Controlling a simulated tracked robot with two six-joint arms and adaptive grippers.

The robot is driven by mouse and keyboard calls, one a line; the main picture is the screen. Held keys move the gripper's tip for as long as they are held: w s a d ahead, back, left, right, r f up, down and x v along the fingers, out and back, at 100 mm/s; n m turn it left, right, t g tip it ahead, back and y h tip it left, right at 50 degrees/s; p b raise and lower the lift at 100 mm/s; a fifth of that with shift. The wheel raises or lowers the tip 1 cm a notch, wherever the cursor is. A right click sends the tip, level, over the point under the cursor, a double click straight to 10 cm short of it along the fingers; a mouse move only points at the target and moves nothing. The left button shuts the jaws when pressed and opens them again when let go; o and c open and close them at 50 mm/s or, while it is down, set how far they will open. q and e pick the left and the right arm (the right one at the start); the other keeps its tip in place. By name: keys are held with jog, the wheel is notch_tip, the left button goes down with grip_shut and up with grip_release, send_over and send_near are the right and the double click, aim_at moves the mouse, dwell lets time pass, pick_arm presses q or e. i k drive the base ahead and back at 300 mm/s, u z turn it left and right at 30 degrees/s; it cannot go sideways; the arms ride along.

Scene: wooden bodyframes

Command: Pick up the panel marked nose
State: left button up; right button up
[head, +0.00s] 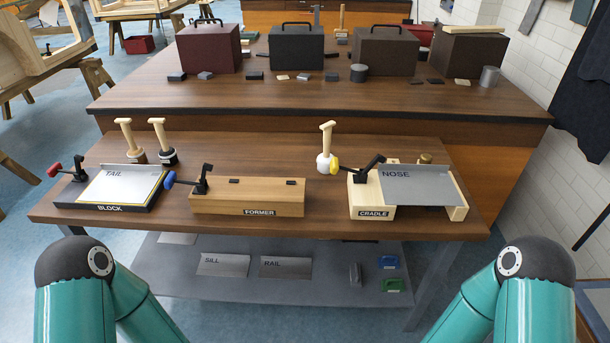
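The panel marked NOSE (417,185) is a grey metal sheet lying on the wooden cradle (372,212) at the right of the front bench. A clamp with a yellow-tipped handle (351,167) stands at the panel's left edge; I cannot tell whether it presses on the panel. A panel marked TAIL (122,186) lies on the dark block (104,208) at the left. Two teal arm sections of mine show at the bottom left and bottom right. Both grippers are out of view.
The wooden former (248,202) with a blue-handled clamp stands mid-bench. Several wooden-handled tools (326,148) stand behind the fixtures. Panels marked SILL (223,265) and RAIL (286,267) lie on the lower shelf. Dark cases (296,47) stand on the rear bench. The bench between former and cradle is clear.

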aim_at(402, 184)
jog(key=z, duration=0.2)
jog(key=i, duration=0.8)
jog(key=u, duration=0.2)
jog(key=k, duration=0.85)
jog(key=z, duration=0.2)
jog(key=i, duration=0.9)
jog(key=u, duration=0.1)
